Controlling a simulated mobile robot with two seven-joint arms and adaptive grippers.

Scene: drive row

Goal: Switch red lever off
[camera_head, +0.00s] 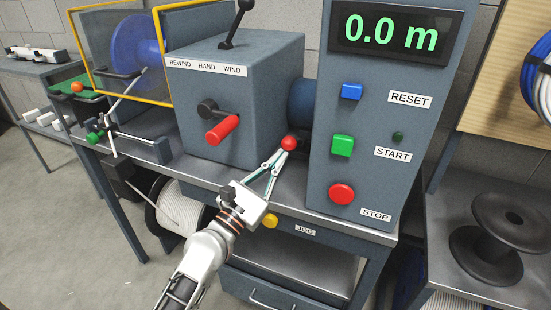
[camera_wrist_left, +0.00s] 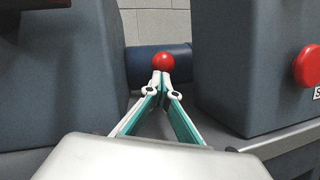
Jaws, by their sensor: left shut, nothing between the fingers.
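The red ball knob of the lever (camera_head: 289,142) shows between the grey gearbox and the control panel. Its dark mount behind is mostly hidden. In the left wrist view the red knob (camera_wrist_left: 163,62) sits straight ahead, just beyond my fingertips. My left gripper (camera_head: 281,153) is shut, with its fingertips at or very near the knob and nothing between them. It also shows in the left wrist view (camera_wrist_left: 162,77). I cannot tell whether the tips touch the knob. My right gripper is in neither view.
The control panel (camera_head: 325,170) stands right of the knob, with a red stop button (camera_head: 341,194), green start button (camera_head: 342,145) and blue reset button (camera_head: 351,91). A yellow jog button (camera_head: 269,221) is on the bench front.

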